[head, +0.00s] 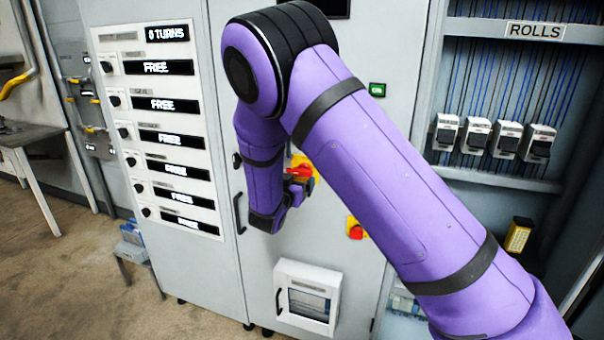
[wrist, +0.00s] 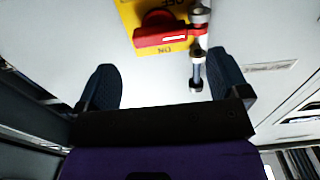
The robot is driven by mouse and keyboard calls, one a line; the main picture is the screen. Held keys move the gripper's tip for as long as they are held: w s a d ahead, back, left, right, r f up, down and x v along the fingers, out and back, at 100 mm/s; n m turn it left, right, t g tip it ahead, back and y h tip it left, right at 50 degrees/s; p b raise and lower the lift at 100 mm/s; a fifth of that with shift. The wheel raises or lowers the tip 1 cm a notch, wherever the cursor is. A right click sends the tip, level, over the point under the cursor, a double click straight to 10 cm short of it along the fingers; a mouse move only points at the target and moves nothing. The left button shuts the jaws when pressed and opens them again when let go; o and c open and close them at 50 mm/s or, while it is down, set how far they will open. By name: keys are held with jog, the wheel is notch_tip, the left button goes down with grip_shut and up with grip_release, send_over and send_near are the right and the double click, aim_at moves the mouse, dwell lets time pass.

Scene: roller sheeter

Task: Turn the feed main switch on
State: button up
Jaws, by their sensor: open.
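The main switch is a red rotary handle (head: 300,171) on a yellow plate (head: 304,160), on the front of the grey cabinet. In the wrist view the red handle (wrist: 160,37) lies crosswise on the yellow plate (wrist: 127,12), with upside-down ON and OFF lettering. Grey metal hardware with a red piece (wrist: 197,70) sits at the handle's right end; I cannot tell exactly what it is. My gripper (head: 296,187) is close to the switch. In the wrist view its fingers (wrist: 165,82) are spread and empty, the handle lying beyond their tips. My gripper partly hides the switch in the head view.
A second red knob (head: 356,231) on yellow is lower right. A cabinet door handle (head: 239,213) is left of my gripper, and a white framed box (head: 308,297) protrudes below. Several display rows and knobs fill the left panel (head: 160,130). A green indicator (head: 377,90) is above right.

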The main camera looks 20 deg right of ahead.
aim_at(302, 173)
jog(key=shift+x, duration=2.95)
jog(key=c, duration=0.9)
